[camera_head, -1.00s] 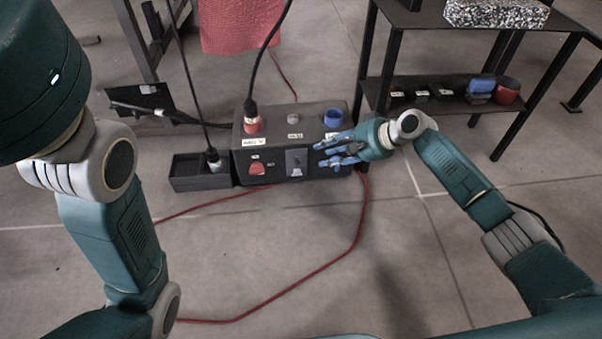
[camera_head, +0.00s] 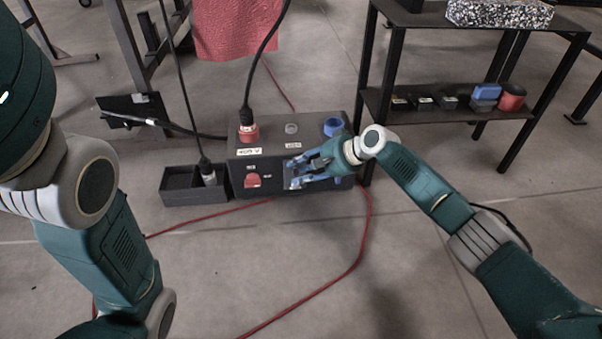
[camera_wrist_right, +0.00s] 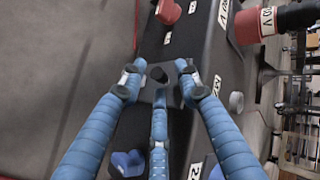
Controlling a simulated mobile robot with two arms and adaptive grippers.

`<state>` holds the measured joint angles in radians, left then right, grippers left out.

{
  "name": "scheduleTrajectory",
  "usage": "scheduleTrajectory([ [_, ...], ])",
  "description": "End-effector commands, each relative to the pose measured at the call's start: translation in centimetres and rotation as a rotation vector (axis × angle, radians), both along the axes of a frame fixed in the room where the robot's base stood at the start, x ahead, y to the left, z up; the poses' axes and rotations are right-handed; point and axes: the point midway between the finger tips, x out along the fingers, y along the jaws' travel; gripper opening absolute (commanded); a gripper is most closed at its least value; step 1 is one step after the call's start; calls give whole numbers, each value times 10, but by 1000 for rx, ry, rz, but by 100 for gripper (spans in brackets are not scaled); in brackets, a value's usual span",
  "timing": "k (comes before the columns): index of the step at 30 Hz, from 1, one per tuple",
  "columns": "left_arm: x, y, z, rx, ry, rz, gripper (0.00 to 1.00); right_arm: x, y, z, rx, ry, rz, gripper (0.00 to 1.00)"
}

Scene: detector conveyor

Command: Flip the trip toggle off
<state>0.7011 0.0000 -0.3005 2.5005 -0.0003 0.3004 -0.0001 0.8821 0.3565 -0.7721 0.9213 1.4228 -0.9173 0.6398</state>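The trip toggle is a small dark knob on a grey plate on the front face of the black control box (camera_head: 306,126). In the right wrist view the toggle (camera_wrist_right: 157,74) shows between the fingertips of my right gripper (camera_wrist_right: 158,80), whose blue fingers are spread around it. In the head view my right gripper (camera_head: 292,172) is at the box front and covers most of the toggle plate. Whether a finger touches the toggle cannot be told. My left arm is at the left, and its gripper is outside the view.
A red plug (camera_head: 248,133) and a blue socket (camera_head: 333,127) are on the box top. A black tray (camera_head: 178,197) stands at the left. A shelf (camera_head: 510,112) stands at the right. A red cable (camera_head: 335,284) crosses the floor.

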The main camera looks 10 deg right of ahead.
Motion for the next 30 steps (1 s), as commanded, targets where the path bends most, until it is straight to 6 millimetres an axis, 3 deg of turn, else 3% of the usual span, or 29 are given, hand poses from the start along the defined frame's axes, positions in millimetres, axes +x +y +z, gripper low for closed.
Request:
scheduleTrajectory([
  [5, 0, 0, 0, 0, 0, 0, 40, 0, 0, 0, 0, 0, 0, 32],
  [10, 0, 0, 0, 0, 0, 0, 40, 0, 0, 0, 0, 1, 1, 1],
  [22, 0, 0, 5, 0, 1, 0, 40, -4, 4, 0, 6, -36, 7, 0],
  [30, 0, 0, 8, 0, 1, 0, 40, -10, 6, -9, 11, -194, 7, 0],
])
